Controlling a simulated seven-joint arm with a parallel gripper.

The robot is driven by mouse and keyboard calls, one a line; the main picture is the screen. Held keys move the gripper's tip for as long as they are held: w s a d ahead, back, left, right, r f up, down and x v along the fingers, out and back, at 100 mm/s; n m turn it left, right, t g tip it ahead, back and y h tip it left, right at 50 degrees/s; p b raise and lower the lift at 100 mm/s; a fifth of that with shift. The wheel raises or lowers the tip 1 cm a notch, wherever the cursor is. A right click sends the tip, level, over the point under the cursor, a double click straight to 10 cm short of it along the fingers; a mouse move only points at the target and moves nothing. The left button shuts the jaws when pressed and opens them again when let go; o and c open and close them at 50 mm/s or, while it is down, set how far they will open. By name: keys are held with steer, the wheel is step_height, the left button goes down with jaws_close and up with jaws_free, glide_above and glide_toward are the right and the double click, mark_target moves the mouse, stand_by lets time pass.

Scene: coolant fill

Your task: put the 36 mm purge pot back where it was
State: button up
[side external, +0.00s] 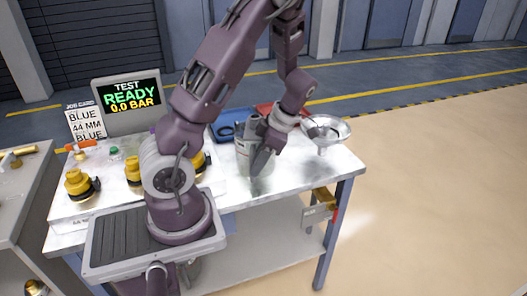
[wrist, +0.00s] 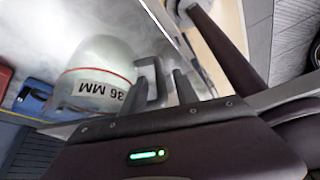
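The purge pot (wrist: 95,70) is a pale grey, domed vessel with a red band and a "36 MM" label in the wrist view. Its dark handle (wrist: 150,82) faces my gripper. In the side view the pot (side external: 242,158) stands on the bench top, partly hidden by my gripper (side external: 258,150). Whether a finger touches the handle cannot be told.
A metal funnel (side external: 327,132) stands at the bench's right end. A blue tray (side external: 224,131) and a red tray (side external: 265,108) lie behind the pot. Yellow-capped fittings (side external: 78,183) stand at left. A display (side external: 128,97) reads ready, 0.0 bar; a job card (side external: 86,122) reads BLUE, 44 MM, BLUE.

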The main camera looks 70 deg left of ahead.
steer(key=w+d+r+m+t+h, duration=0.1)
steer(key=d+r+m+t, duration=0.1)
steer(key=d+r+m, duration=0.35)
steer(key=w+d+r+m+t, duration=0.1)
steer(key=w+d+r+m, duration=0.15)
steer(key=r, duration=0.65)
steer(key=s+d+r+m+t, duration=0.2)
steer(key=s+d+m, duration=0.3)
steer(key=m, duration=0.6)
steer(key=s+d+r+m+t+h, duration=0.1)
steer(key=s+d+r+m+t, duration=0.2)
steer(key=m, duration=0.9)
steer(key=s+d+t, duration=0.2)
steer(key=d, duration=0.1)
steer(key=shift+s+d+r, duration=0.2)
steer(key=shift+d+r, duration=0.1)
